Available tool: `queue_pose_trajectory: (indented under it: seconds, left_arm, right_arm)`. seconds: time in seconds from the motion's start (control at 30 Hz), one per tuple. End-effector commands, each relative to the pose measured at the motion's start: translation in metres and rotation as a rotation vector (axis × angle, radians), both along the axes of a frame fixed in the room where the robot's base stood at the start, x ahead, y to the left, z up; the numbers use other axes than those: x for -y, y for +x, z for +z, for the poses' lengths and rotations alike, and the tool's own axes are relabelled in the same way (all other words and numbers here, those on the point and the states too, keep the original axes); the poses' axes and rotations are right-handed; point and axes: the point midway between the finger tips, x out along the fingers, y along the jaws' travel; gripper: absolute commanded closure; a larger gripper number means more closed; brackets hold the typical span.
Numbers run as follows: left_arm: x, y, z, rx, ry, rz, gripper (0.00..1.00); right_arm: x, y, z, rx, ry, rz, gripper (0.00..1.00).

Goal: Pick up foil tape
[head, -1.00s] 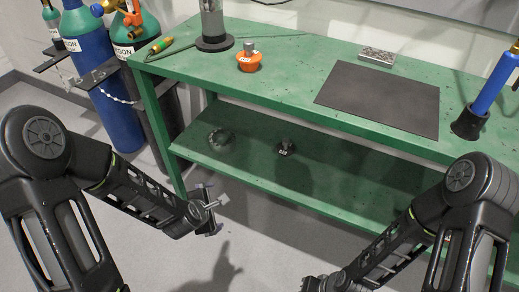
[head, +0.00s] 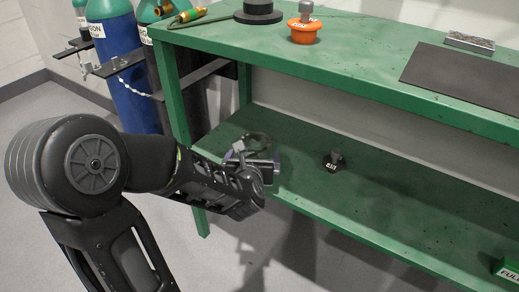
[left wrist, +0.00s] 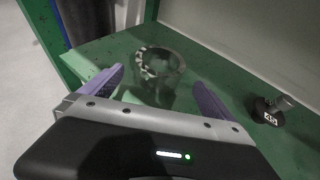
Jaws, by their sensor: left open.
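A grey, glossy ring-shaped roll, which looks like the foil tape (left wrist: 172,78), lies on the lower green shelf, directly ahead of my left gripper in the left wrist view. In the head view only its upper part (head: 258,138) shows behind my left gripper. My left gripper (head: 252,166) is open, its purple-padded fingers apart on either side of the roll in the left wrist view (left wrist: 157,88). Nothing is held. I cannot tell whether the fingertips touch the roll. My right gripper is not in view.
A small dark labelled knob-like piece (head: 334,160) stands on the lower shelf (head: 300,180) to the right of the roll; it also shows in the left wrist view (left wrist: 270,108). The green tabletop (head: 370,60) overhangs the shelf. A green box (head: 508,272) sits further right. Gas cylinders (head: 112,65) stand left.

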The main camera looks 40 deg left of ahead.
Motion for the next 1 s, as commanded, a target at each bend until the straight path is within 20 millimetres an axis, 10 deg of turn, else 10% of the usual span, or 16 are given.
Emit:
queue_pose_trajectory:
  seconds: [1.0]
  left_arm:
    - [-0.035, 0.057, -0.032, -0.002, -0.001, -0.001, 0.0]
  right_arm:
    - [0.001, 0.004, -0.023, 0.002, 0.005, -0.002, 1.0]
